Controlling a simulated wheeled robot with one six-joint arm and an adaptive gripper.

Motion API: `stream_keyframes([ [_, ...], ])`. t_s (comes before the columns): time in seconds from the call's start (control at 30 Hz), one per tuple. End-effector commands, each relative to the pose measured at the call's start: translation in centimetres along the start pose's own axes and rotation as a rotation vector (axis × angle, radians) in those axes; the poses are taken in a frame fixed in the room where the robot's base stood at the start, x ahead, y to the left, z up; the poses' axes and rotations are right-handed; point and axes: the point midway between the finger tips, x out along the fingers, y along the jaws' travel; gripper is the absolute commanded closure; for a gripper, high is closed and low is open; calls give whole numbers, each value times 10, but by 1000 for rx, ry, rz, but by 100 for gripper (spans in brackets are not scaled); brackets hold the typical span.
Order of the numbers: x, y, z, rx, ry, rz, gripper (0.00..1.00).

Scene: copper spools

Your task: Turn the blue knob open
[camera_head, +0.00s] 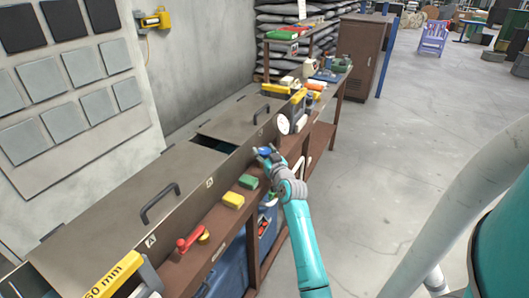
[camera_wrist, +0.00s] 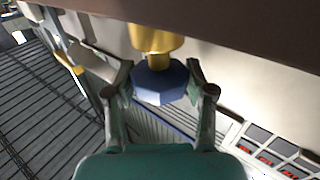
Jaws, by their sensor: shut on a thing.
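The blue knob (camera_wrist: 162,84) is faceted and sits on a gold-coloured stem (camera_wrist: 155,45) in the wrist view. My gripper (camera_wrist: 160,92) has one finger on each side of the knob and is shut on it. In the head view my gripper (camera_head: 266,153) is at the front of the brown bench, and a bit of the blue knob (camera_head: 264,152) shows between its fingers. The knob's underside and the stem are hidden there by my gripper.
A white round dial (camera_head: 283,124) stands just beyond my gripper. Grey floor (camera_head: 400,130) is clear to the right.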

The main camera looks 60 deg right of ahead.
Motion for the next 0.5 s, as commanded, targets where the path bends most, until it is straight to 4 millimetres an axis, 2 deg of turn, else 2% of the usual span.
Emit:
stream_keyframes([
  [0.5, 0, 2, 0, 3, 0, -132, 81],
])
